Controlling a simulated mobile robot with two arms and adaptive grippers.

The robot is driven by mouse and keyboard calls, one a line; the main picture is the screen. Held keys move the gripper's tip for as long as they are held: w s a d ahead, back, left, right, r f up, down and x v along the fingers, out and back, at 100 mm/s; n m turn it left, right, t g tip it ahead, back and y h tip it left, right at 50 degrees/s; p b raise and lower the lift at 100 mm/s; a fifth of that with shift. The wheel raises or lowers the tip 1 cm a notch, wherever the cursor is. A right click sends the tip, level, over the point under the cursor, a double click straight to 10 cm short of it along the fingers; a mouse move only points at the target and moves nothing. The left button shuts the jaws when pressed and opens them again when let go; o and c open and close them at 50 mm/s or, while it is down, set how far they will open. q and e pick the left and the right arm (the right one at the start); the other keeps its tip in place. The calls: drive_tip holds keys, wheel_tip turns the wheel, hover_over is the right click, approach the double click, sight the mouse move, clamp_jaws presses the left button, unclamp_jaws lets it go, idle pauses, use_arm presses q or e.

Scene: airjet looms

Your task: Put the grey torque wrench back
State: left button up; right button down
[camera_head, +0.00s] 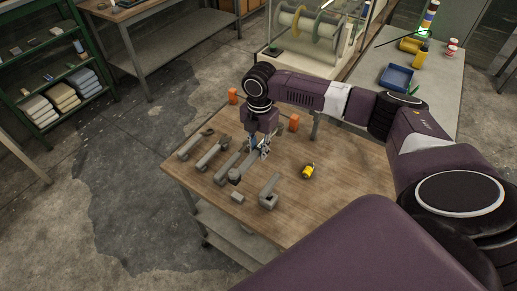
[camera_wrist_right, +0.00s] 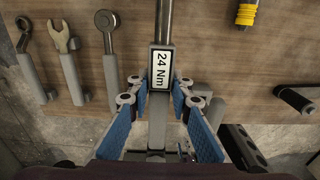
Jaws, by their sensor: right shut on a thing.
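The grey torque wrench (camera_wrist_right: 161,70) runs up the middle of the right wrist view, with a white "24 Nm" label on its body. My right gripper (camera_wrist_right: 158,100) has its blue-padded fingers on either side of the wrench and is shut on it. In the head view my right gripper (camera_head: 261,150) is low over the wooden table (camera_head: 335,185), among the row of tools. The held wrench is largely hidden there by the gripper, and I cannot tell whether it touches the table. My left gripper is out of view.
Several grey-handled wrenches (camera_head: 207,158) lie left of the gripper. A grey tool or holder (camera_head: 268,192) and a yellow-black item (camera_head: 308,170) lie right of it. The table's right front is clear.

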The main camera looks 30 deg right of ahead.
drive_tip(key=shift+r, duration=0.1)
drive_tip(key=shift+r+p, duration=0.1)
drive_tip(key=shift+p, duration=0.4)
wheel_tip(320, 180, down, 7)
drive_tip(key=b, duration=0.3)
drive_tip(key=shift+p, duration=0.3)
idle(0.3)
drive_tip(key=shift+f+b, duration=0.5)
drive_tip(key=shift+f, duration=0.7)
idle(0.3)
drive_tip(key=c, duration=1.7)
unclamp_jaws()
